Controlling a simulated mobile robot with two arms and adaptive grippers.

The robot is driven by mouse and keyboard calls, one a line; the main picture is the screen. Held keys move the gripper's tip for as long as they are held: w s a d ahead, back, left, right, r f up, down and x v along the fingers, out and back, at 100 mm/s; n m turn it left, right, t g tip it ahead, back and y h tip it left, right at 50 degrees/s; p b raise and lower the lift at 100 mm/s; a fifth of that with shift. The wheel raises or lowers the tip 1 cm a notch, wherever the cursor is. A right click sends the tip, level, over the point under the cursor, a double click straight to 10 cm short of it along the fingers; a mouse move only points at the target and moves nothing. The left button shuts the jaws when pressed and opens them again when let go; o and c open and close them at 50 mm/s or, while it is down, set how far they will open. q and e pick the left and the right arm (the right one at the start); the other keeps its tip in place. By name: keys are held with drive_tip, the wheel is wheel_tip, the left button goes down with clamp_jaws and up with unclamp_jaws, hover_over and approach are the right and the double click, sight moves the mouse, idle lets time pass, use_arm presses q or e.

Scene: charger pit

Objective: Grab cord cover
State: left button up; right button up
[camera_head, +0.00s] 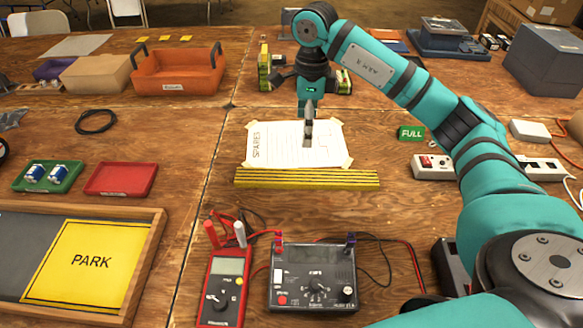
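A long yellow strip with black lines along it, which looks like the cord cover (307,178), lies across the table at the front edge of the white SPARES sheet (285,148). My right gripper (308,138) points down over the sheet, just behind the strip and apart from it in the picture. Its fingers show as one narrow shape, so I cannot tell whether they are open or shut. I see nothing held in it. My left gripper is out of view.
A red multimeter (222,287) and a black meter box (312,277) with leads stand in front of the strip. A white socket box (434,167) is to the right. A framed PARK board (92,262) and a red tray (121,179) are at left.

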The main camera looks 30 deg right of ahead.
hover_over(307, 176)
wheel_tip(307, 176, down, 12)
drive_tip(key=shift+w+a+r, duration=0.1)
drive_tip(key=shift+r, duration=0.15)
drive_tip(key=shift+f+p, duration=0.3)
drive_tip(key=shift+f, duration=0.1)
drive_tip(key=shift+f+p, duration=0.3)
drive_tip(key=shift+f, duration=2.1)
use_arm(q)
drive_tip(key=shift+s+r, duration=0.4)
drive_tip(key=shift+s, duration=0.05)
use_arm(e)
drive_tip(key=shift+r, duration=0.1)
clamp_jaws()
